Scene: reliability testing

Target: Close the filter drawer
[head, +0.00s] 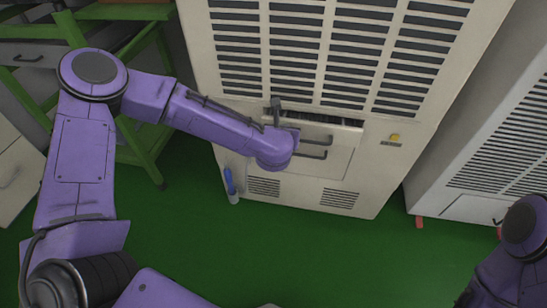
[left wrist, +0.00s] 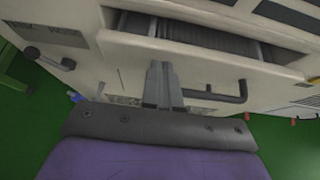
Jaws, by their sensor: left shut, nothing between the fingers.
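The filter drawer (head: 342,133) sits in the pale vented cabinet and stands partly open. Its pleated filter shows in the gap behind the front panel in the left wrist view (left wrist: 190,32). The drawer front (left wrist: 125,55) carries a dark bar handle (left wrist: 222,94). My left gripper (left wrist: 161,72) is shut and empty, with its fingertips at the drawer front, left of the handle's right end. I cannot tell whether they touch it. In the head view my left forearm partly covers the drawer's left side. My right gripper is out of view; only part of the right arm shows at lower right.
The vented cabinet (head: 300,45) stands on a green floor (head: 300,245). Another vented cabinet (head: 440,185) is to the right. A green metal frame (head: 140,150) is at left. A blue-and-white bottle-like object (head: 231,186) stands by the cabinet's lower left.

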